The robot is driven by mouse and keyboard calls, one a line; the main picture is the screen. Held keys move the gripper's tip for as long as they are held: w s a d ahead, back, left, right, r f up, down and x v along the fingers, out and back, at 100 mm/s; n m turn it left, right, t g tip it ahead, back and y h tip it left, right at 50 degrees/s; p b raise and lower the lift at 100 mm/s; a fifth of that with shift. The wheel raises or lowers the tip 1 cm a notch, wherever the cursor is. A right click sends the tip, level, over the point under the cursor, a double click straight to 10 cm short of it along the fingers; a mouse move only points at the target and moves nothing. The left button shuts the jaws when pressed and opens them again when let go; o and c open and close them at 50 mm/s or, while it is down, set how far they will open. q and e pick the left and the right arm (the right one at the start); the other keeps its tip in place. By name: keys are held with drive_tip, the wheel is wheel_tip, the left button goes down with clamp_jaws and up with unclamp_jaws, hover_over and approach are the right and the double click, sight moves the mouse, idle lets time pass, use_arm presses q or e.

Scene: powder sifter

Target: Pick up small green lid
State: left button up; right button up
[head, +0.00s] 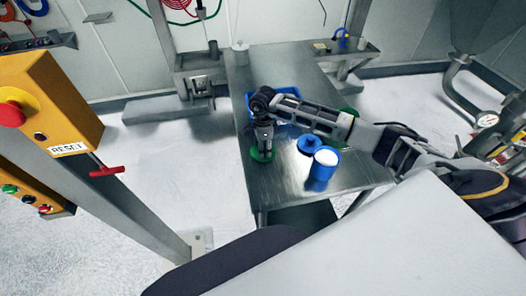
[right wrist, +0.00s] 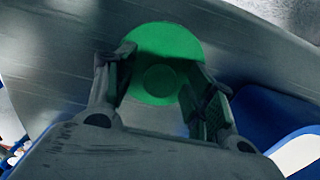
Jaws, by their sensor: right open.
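The small green lid (head: 262,153) lies flat on the metal table near its left edge in the head view. In the right wrist view the round green lid (right wrist: 163,58) lies ahead of and between my fingers, with a raised round knob at its middle. My right gripper (head: 264,147) points down over the lid and hides part of it. In the right wrist view my right gripper (right wrist: 165,82) is open, one finger on each side of the knob. I cannot tell whether the fingers touch the lid. My left gripper is not in view.
A blue container with white contents (head: 322,168) and a blue lid (head: 310,145) stand right of the gripper on the metal table (head: 285,188). A blue tray (head: 252,98) lies behind my arm, with another green thing (head: 350,112) partly hidden. The yellow control post (head: 55,105) stands left.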

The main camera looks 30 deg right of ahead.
drive_tip(key=shift+c, duration=0.3)
drive_tip(key=c, duration=1.1)
drive_tip(key=shift+r, duration=0.1)
drive_tip(key=shift+r+b, duration=1.05)
drive_tip(key=shift+r, duration=3.9)
drive_tip(key=shift+f, duration=0.1)
